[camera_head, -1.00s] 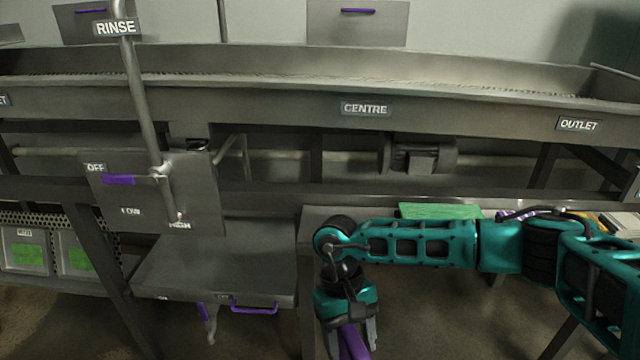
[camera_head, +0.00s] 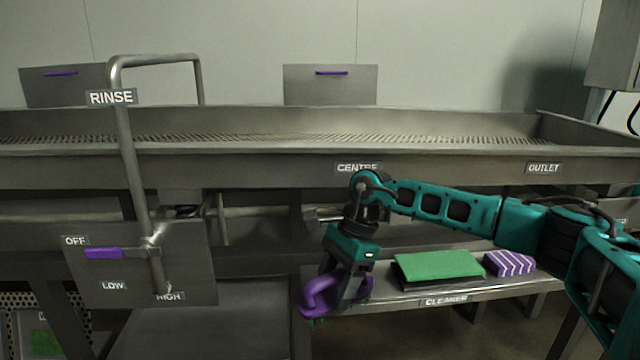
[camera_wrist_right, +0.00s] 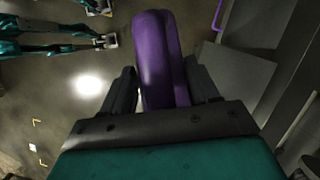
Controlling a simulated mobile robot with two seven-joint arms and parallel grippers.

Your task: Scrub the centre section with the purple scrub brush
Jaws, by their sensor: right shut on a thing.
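The purple scrub brush (camera_head: 324,294) is in my right gripper (camera_head: 350,290), in front of the conveyor and left of the cleaner shelf. My right gripper is shut on its purple handle, which also shows between the fingers in the right wrist view (camera_wrist_right: 160,60). The brush's bristles are not clearly seen. The centre section is the middle of the long metal trough (camera_head: 330,160), marked by the CENTRE label (camera_head: 357,168), which my right arm partly covers. The brush is below the trough's front wall and apart from it. My left gripper is not in view.
A green pad (camera_head: 438,266) and a purple striped block (camera_head: 510,263) lie on the cleaner shelf (camera_head: 400,298). The rinse pipe (camera_head: 125,170) and its lever panel (camera_head: 190,265) stand at the left. The OUTLET label (camera_head: 543,168) is at the right.

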